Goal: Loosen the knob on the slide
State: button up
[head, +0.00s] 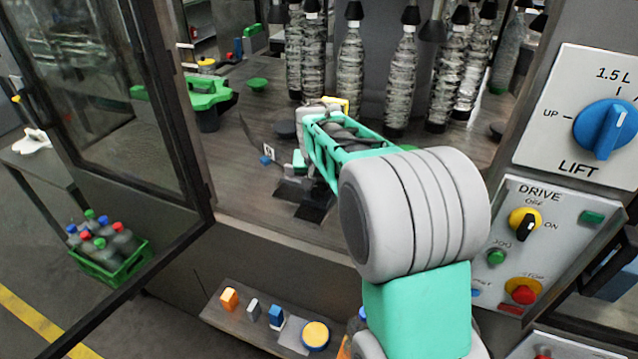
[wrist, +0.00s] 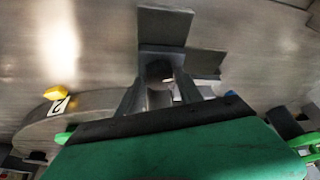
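In the wrist view, a small dark grey round knob (wrist: 158,70) shows in front of a dark block (wrist: 165,26), which looks like part of the slide. My gripper (wrist: 159,86) has its two fingers apart, one on each side of the knob. I see no clear contact with it; the picture is dim and blurred there. In the head view my arm reaches into the machine, and my gripper (head: 298,170) is low over the deck by dark plates (head: 312,206). The knob is hidden there.
A curved guide with a number tag (wrist: 60,105) and a yellow piece (wrist: 55,92) lies left of my gripper. Clear bottles (head: 350,75) hang behind my arm. The open door frame (head: 165,110) stands left, and control panels (head: 545,240) stand right.

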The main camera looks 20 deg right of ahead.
grip_shut()
jog(key=shift+d+n+b, duration=0.1)
jog(key=shift+n+b, duration=0.2)
jog(key=shift+n, duration=0.1)
jog(key=shift+f+n+y+b, duration=0.1)
jog(key=shift+n+y+b, duration=0.4)
jog(key=shift+n, duration=0.4)
jog(key=n+b, duration=0.1)
jog(key=n, duration=0.1)
jog(key=shift+d+n+t+y, duration=0.15)
jog(key=shift+n+t+y, duration=0.15)
jog(key=shift+y, duration=0.1)
jog(key=n+y, duration=0.2)
jog(key=n, duration=0.3)
jog(key=shift+n+p, duration=0.3)
